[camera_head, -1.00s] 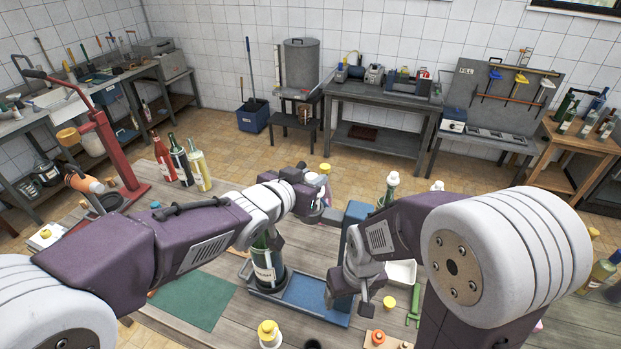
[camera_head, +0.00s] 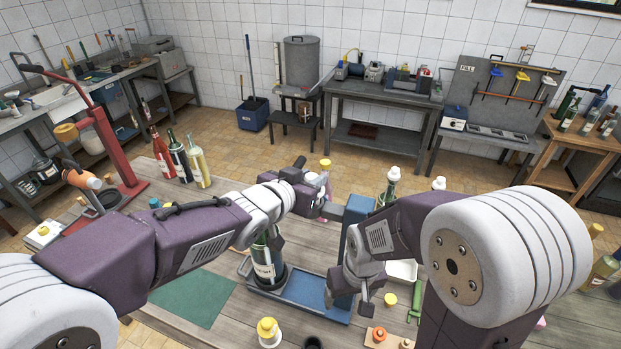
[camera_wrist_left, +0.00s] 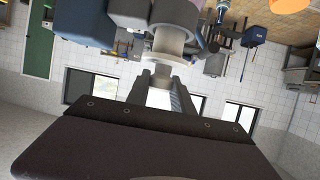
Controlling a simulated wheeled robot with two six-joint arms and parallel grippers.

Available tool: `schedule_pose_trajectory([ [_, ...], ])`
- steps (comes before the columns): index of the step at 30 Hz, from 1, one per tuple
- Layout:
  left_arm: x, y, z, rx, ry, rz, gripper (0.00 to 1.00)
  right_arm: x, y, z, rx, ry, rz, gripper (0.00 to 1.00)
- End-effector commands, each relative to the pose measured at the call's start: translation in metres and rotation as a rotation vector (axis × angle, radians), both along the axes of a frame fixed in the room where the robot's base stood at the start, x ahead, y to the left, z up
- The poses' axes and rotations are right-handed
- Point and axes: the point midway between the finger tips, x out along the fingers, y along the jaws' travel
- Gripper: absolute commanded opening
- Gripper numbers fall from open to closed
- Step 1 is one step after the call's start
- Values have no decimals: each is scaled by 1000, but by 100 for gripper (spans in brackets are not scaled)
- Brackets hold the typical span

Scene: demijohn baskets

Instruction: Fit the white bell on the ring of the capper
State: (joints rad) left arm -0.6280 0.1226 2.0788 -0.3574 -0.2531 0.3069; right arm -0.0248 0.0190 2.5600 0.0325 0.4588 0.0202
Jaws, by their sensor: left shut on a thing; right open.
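My left gripper (camera_head: 318,202) is in the middle of the head view, beside the top of the capper's blue column (camera_head: 353,222). In the left wrist view its two fingers (camera_wrist_left: 159,97) are shut on a white piece, the white bell (camera_wrist_left: 158,99). Right in front of the fingers is a pale round collar (camera_wrist_left: 170,47), seemingly the capper's ring, with the blue capper body (camera_wrist_left: 88,22) to its left. Bell and collar look very close; I cannot tell whether they touch. The head view hides the bell. My right gripper (camera_head: 352,296) is open and empty, low beside the column.
A green bottle (camera_head: 263,262) stands upright on the capper's blue base (camera_head: 300,296), partly behind my left arm. The green mat (camera_head: 192,298) is clear.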

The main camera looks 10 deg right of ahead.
Motion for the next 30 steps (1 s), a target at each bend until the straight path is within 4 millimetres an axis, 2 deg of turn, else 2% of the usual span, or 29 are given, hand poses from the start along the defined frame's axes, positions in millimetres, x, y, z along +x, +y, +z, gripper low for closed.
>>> schedule_pose_trajectory([
  [30,0,0,-21,-1,-1,0,0,0,0,-20,0,0,0,77],
])
